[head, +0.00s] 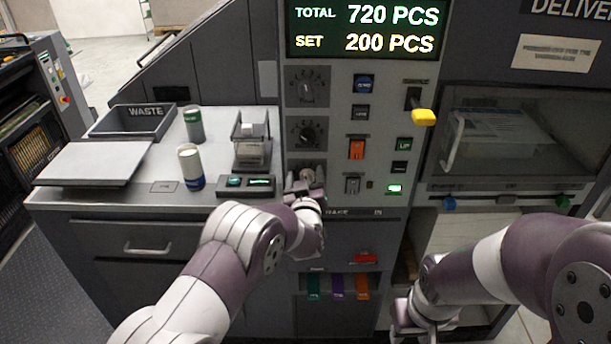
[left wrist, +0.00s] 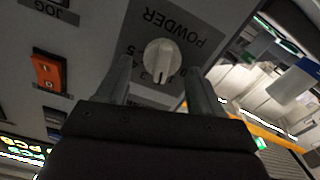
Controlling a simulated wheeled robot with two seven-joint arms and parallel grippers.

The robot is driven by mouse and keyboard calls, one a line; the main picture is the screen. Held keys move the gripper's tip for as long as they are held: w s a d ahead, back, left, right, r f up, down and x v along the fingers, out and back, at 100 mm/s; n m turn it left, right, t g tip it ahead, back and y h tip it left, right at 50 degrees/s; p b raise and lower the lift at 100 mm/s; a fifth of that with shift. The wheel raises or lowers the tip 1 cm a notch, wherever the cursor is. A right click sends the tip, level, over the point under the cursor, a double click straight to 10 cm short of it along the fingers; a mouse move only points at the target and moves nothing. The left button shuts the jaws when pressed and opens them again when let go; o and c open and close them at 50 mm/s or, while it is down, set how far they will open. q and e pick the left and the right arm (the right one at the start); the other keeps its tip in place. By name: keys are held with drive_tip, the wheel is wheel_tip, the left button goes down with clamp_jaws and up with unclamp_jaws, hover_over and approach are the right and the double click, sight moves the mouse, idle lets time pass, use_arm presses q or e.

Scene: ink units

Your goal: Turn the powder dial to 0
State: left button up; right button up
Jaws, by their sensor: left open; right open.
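The powder dial is a pale ribbed knob (left wrist: 161,60) on a dark scale plate marked POWDER, seen upside down in the left wrist view. Numbers including 5, 4 and 3 run around its edge. In the head view the dial (head: 307,172) is the lowest of three on the panel, partly hidden by my left gripper. My left gripper (left wrist: 160,82) is open, with one finger on each side of the dial; I cannot tell whether they touch it. It also shows in the head view (head: 303,190). My right gripper (head: 408,318) is low at the right, away from the dial.
An orange switch (head: 357,149) and a yellow-handled lever (head: 424,117) are to the right.

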use_arm(q)
drive_tip(key=shift+w, duration=0.1)
drive_tip(key=shift+c, duration=0.3)
drive_tip(key=c, duration=1)
drive_tip(key=n+b, duration=0.3)
drive_tip(key=b, duration=0.2)
drive_tip(key=f+n+b, duration=0.1)
drive_tip(key=n+b, duration=0.3)
drive_tip(key=b, duration=0.1)
drive_tip(key=a+n+b, duration=0.1)
drive_tip(key=n+b, duration=0.2)
drive_tip(key=b, duration=0.3)
drive_tip(key=shift+f, duration=0.2)
drive_tip(key=shift+r+n+b, duration=0.1)
drive_tip(key=shift+n+b, duration=0.95)
drive_tip(key=shift+n, duration=0.05)
drive_tip(key=o, duration=1.1)
drive_tip(key=shift+c, duration=0.2)
